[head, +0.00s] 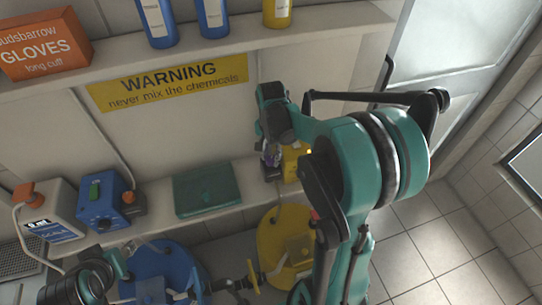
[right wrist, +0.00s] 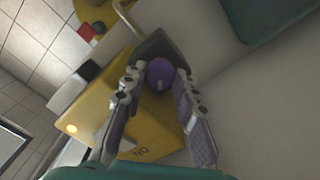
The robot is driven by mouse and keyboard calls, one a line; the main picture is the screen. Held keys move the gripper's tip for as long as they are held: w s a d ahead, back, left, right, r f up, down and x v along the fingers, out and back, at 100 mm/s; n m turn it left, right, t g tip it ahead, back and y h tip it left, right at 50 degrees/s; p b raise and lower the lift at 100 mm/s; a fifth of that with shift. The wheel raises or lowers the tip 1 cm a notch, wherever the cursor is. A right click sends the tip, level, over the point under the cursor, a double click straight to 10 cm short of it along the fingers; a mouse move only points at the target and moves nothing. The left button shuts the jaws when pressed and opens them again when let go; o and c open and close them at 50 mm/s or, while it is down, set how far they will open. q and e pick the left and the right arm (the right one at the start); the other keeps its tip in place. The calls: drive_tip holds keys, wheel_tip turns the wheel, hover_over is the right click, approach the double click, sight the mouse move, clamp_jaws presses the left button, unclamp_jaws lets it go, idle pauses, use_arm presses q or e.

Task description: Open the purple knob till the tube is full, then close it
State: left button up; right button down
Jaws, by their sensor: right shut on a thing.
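The purple knob (right wrist: 160,73) sits at the dark end of a yellow box (right wrist: 150,118) in the right wrist view. My right gripper (right wrist: 157,80) has its two fingers on either side of the knob and is shut on it. In the head view the yellow box (head: 293,162) stands on the lower shelf, with a bit of purple (head: 271,158) beside it under my right gripper. A small yellow light (right wrist: 71,128) glows on the box. I cannot make out the tube or its fill level.
On the lower shelf (head: 150,200) are a blue box (head: 103,204), a white-and-orange device (head: 45,213) and a green case (head: 206,190). Blue (head: 165,270) and yellow (head: 283,240) round items are below. The upper shelf (head: 240,42) holds bottles and a glove box (head: 42,43). Tiled floor is free at the right.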

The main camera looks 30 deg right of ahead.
sight(271, 158)
drive_tip(key=shift+n, duration=0.4)
drive_tip(key=c, duration=1.2)
unclamp_jaws()
drive_tip(key=shift+r, duration=0.15)
wheel_tip(271, 158, up, 8)
drive_tip(key=shift+f, duration=0.15)
